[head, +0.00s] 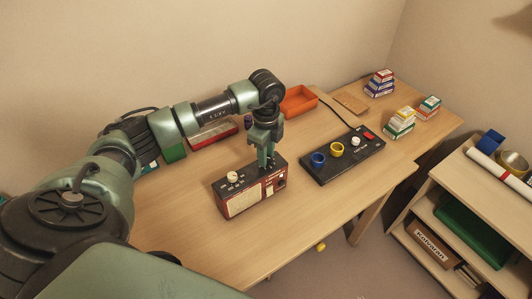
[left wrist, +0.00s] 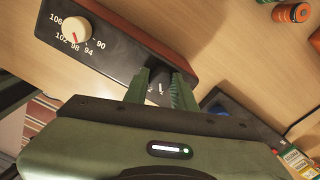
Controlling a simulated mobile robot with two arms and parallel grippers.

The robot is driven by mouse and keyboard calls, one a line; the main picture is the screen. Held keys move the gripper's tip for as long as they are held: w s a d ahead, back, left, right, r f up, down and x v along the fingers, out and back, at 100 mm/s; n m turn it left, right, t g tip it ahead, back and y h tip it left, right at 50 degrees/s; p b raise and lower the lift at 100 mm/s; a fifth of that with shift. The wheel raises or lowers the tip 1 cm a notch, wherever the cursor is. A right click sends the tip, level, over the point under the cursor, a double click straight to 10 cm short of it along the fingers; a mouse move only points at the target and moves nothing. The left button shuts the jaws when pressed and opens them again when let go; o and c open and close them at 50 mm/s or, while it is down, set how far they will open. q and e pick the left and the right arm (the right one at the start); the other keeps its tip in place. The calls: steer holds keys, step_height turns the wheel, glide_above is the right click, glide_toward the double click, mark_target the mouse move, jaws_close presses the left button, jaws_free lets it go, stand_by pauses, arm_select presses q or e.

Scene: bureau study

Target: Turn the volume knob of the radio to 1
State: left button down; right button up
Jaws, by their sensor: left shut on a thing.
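The radio (head: 240,206) stands on the desk, with a dark top and a red front with a pale grille. Its top also shows in the left wrist view (left wrist: 118,50). A cream tuning knob (left wrist: 76,30) with a red pointer and numbers from 90 to 106 sits at one end of the top. My left gripper (head: 267,166) points down onto the other end of the top. In the left wrist view its green fingers (left wrist: 162,88) are closed around a dark knob, mostly hidden between them. Its pointer and scale cannot be read clearly. My right gripper is not in view.
A black panel (head: 318,172) with a blue ring, a yellow ring and a white knob lies right of the radio. An orange tray (head: 299,101) and stacked small boxes (head: 400,122) are farther back. A low shelf (head: 478,190) stands at the right. The desk's front is clear.

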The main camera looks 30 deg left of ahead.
arm_select(q)
steer(key=shift+n, duration=0.5)
steer(key=c, duration=1.1)
jaws_free()
steer(key=shift+c, duration=0.2)
step_height(320, 180, up, 8)
steer(key=shift+b, duration=0.75)
